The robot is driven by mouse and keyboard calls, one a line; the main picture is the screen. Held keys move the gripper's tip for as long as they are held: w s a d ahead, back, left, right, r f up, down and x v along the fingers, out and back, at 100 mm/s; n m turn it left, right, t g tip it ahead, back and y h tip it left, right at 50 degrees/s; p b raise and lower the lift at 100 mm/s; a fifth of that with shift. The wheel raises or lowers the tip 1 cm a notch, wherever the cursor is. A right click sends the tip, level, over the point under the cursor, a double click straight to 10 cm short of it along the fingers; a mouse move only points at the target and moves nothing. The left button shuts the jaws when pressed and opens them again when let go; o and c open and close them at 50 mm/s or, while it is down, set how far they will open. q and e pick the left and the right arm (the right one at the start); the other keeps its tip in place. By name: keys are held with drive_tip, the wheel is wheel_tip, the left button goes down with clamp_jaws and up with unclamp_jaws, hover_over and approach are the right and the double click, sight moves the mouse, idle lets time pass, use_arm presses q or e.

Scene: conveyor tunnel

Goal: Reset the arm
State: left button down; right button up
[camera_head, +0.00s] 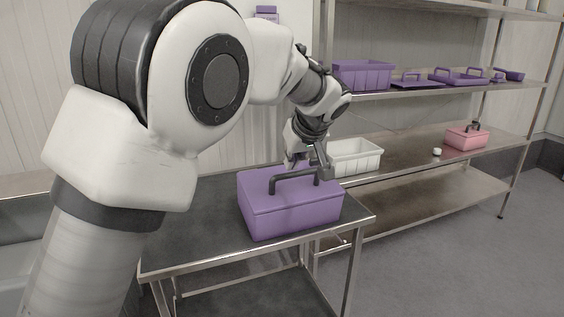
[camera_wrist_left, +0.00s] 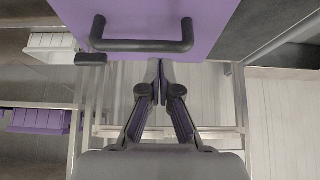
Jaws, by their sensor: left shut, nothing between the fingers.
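My left arm comes in from the left in the head view. Its gripper (camera_head: 308,166) is just behind and above the purple box (camera_head: 290,211), near its dark handle. The box stands closed on a steel table (camera_head: 190,236). In the left wrist view my left gripper (camera_wrist_left: 160,64) has its fingers together with nothing between them. The purple box (camera_wrist_left: 222,18) and its dark handle (camera_wrist_left: 143,46) lie just beyond the fingertips, and the fingers are not around the handle. My right gripper is not in view.
A steel shelf (camera_head: 400,195) stands behind on the right. It carries a white bin (camera_head: 356,160), a pink box (camera_head: 466,138) with a dark handle, and a purple crate (camera_head: 362,75) on the upper level. Open floor (camera_head: 450,270) lies at the lower right.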

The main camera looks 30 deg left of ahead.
use_arm(q)
drive_tip(key=v, duration=0.6)
drive_tip(key=f+m+h, duration=0.1)
drive_tip(key=f, duration=0.7)
drive_tip(key=f+m+g+h+p, duration=0.1)
drive_tip(key=f, duration=0.7)
drive_tip(key=s+f+m+h, duration=0.1)
drive_tip(key=f+m, duration=0.1)
drive_tip(key=f, duration=0.6)
drive_tip(key=shift+s+d+g, duration=0.1)
drive_tip(key=shift+d+g, duration=0.2)
drive_tip(key=shift+g, duration=0.1)
drive_tip(key=s+f+m+g+h+p, duration=0.2)
drive_tip(key=s+f+m+h, duration=0.1)
drive_tip(key=s+f, duration=1.75)
drive_tip(key=s+f+m, duration=0.1)
drive_tip(key=s+f, duration=0.2)
drive_tip(key=s, duration=0.4)
drive_tip(key=s+f+m+g+p, duration=0.1)
drive_tip(key=s+f, duration=0.2)
drive_tip(key=s, duration=0.5)
drive_tip(key=shift+a+y, duration=0.3)
drive_tip(key=shift+w, duration=0.1)
